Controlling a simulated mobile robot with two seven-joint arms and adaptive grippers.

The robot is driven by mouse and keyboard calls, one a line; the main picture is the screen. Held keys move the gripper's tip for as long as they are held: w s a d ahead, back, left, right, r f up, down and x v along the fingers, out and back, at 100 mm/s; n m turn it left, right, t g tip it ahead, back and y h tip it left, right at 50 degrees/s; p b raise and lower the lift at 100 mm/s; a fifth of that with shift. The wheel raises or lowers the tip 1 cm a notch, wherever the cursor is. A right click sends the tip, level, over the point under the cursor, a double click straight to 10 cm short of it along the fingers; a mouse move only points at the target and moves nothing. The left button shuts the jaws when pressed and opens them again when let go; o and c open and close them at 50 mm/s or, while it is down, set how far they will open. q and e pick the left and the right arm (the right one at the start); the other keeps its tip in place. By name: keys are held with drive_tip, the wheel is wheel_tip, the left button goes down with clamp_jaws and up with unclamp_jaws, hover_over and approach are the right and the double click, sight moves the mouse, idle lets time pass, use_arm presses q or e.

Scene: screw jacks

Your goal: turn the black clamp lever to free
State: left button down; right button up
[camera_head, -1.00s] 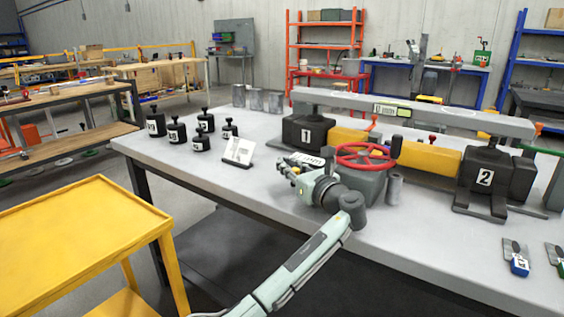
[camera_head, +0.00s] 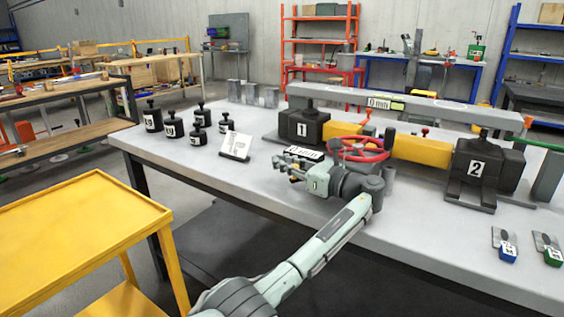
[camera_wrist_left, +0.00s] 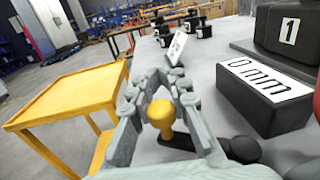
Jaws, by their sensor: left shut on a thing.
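In the left wrist view, the black clamp lever (camera_wrist_left: 243,149) lies low over the grey bench top, with a round dark hub at right. A yellow knob (camera_wrist_left: 161,115) stands at its left end, between my fingers. My left gripper (camera_wrist_left: 160,82) is shut around this knob, fingers on both sides. In the head view, my left gripper (camera_head: 290,164) is at the bench's front edge, left of the red handwheel (camera_head: 360,148); my wrist hides most of the lever there. My right gripper is not in view.
A black block labelled 0 mm (camera_wrist_left: 265,95) stands close to the right of my fingers. Jack 1 (camera_head: 303,128) and jack 2 (camera_head: 482,170) stand under a long grey beam (camera_head: 440,112). Several black weights and a white card (camera_head: 236,146) are at left. A yellow cart (camera_head: 80,225) stands left.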

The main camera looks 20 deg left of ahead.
use_arm(q)
drive_tip(key=c, duration=1.5)
unclamp_jaws()
drive_tip(key=shift+o, duration=0.2)
drive_tip(key=v, duration=1.2)
